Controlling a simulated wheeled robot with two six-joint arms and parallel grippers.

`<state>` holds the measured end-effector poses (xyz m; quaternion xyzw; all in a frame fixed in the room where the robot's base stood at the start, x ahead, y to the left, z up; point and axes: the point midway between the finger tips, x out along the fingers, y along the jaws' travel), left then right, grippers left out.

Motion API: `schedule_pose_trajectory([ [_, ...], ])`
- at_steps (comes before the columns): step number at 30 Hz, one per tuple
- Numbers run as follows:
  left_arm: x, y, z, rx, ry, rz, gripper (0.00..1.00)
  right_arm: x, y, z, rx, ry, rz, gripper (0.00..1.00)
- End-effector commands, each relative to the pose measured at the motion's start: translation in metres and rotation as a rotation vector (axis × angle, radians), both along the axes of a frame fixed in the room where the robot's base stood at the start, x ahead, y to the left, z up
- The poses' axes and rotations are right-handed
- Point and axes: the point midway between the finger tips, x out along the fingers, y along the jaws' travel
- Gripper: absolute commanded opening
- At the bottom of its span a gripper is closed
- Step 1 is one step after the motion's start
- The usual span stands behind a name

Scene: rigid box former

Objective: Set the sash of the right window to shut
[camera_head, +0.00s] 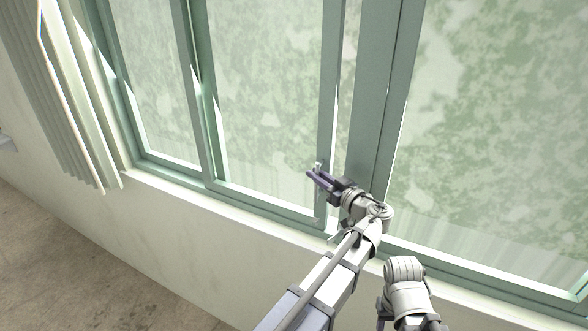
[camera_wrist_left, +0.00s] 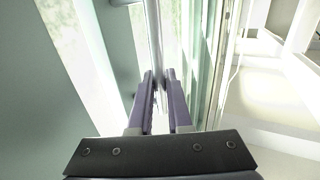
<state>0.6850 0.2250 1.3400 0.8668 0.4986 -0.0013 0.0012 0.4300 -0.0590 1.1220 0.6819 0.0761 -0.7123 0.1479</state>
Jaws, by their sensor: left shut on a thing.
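A green-framed sliding sash (camera_head: 329,110) stands in the window, left of a wide green post (camera_head: 372,110). A narrow strip of glass shows between the sash's right stile and the post, so the sash stands apart from the post. My left gripper (camera_head: 314,174) is at the lower part of that stile, shut on a small pale handle (camera_head: 318,166). In the left wrist view the purple fingers (camera_wrist_left: 158,84) close around a thin upright grey bar (camera_wrist_left: 154,40). The fingers hide part of what they grip. My right gripper is not in view.
A second sash stile (camera_head: 196,100) stands further left. A large pane (camera_head: 480,130) fills the right. The sill (camera_head: 230,215) runs below the frame.

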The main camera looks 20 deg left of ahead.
Motion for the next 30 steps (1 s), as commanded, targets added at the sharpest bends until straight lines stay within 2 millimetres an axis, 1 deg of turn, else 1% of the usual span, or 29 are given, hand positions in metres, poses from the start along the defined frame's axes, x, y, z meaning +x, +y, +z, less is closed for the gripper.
schedule_pose_trajectory([
  [1, 0.002, -0.013, 0.002, 0.008, -0.002, -0.008, 0.0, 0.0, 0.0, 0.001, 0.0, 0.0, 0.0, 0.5],
  [3, 0.001, -0.023, 0.002, 0.008, -0.002, -0.008, 0.0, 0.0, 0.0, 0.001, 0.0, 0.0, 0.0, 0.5],
  [9, 0.0, -0.041, 0.003, 0.009, -0.003, -0.007, 0.0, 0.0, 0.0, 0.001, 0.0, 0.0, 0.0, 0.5],
  [14, -0.001, -0.045, 0.003, 0.009, -0.003, -0.005, 0.0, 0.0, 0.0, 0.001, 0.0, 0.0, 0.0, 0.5],
  [23, -0.001, -0.045, 0.003, 0.009, -0.003, -0.006, 0.0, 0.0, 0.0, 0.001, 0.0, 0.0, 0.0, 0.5],
  [24, 0.0, -0.045, 0.003, 0.008, -0.002, -0.006, 0.2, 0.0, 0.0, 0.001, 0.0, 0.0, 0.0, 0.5],
  [27, -0.001, -0.045, 0.002, 0.007, -0.002, -0.005, 0.29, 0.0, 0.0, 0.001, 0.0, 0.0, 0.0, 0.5],
  [30, -0.001, -0.044, 0.002, 0.006, -0.002, -0.004, 0.29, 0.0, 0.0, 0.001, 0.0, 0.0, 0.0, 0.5],
])
